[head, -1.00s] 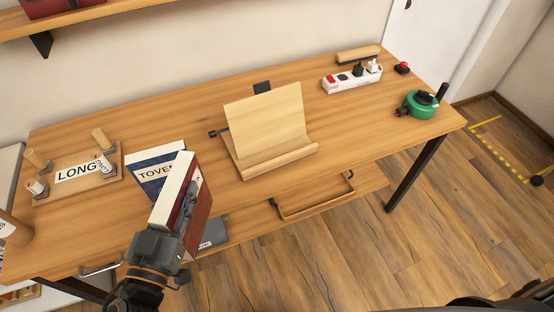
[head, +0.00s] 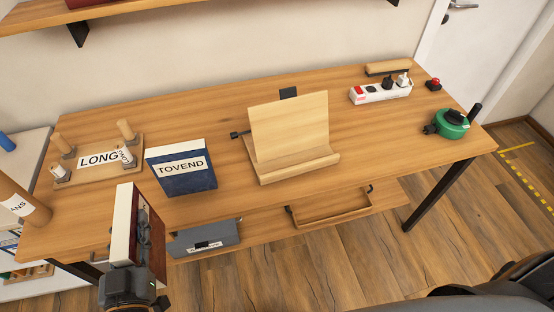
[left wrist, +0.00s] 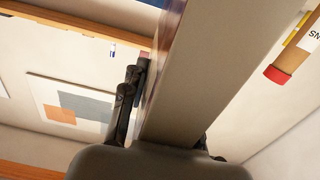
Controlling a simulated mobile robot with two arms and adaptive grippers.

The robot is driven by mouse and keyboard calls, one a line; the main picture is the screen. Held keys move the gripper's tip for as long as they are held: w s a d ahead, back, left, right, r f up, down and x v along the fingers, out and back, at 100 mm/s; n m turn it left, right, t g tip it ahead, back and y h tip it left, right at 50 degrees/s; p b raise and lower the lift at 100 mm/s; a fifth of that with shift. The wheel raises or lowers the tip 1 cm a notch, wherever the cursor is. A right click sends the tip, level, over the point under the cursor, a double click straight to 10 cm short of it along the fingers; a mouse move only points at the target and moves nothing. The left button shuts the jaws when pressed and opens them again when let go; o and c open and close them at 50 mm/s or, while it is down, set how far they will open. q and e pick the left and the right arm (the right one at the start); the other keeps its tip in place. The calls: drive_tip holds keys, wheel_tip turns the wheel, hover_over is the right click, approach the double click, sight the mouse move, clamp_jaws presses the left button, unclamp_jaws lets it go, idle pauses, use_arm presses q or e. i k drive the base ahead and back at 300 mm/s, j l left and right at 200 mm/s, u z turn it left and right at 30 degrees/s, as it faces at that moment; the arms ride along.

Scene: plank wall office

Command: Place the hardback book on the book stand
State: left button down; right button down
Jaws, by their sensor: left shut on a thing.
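A red hardback book (head: 122,225) with pale page edges is held upright in front of the desk's front edge, at the lower left of the head view. My left gripper (head: 141,228) is shut on it. In the left wrist view the book (left wrist: 222,65) fills the middle between the fingers (left wrist: 165,125), with one finger largely hidden. The wooden book stand (head: 290,128) stands empty on the desk, up and right of the held book, well apart from it. My right gripper does not show.
A pegged LONG board (head: 92,178) is at left. A power strip (head: 381,92) and green reel (head: 452,125) are at right. A grey box (head: 205,240) sits below the desktop (head: 380,145).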

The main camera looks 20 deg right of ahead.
sight(305, 161)
drive_tip(key=i+l+u, duration=0.1)
drive_tip(key=l+u, duration=0.25)
drive_tip(key=l, duration=0.7)
drive_tip(key=l+u, duration=0.4)
drive_tip(key=l, duration=1.55)
drive_tip(key=k+l, duration=0.1)
drive_tip(key=l, duration=0.8)
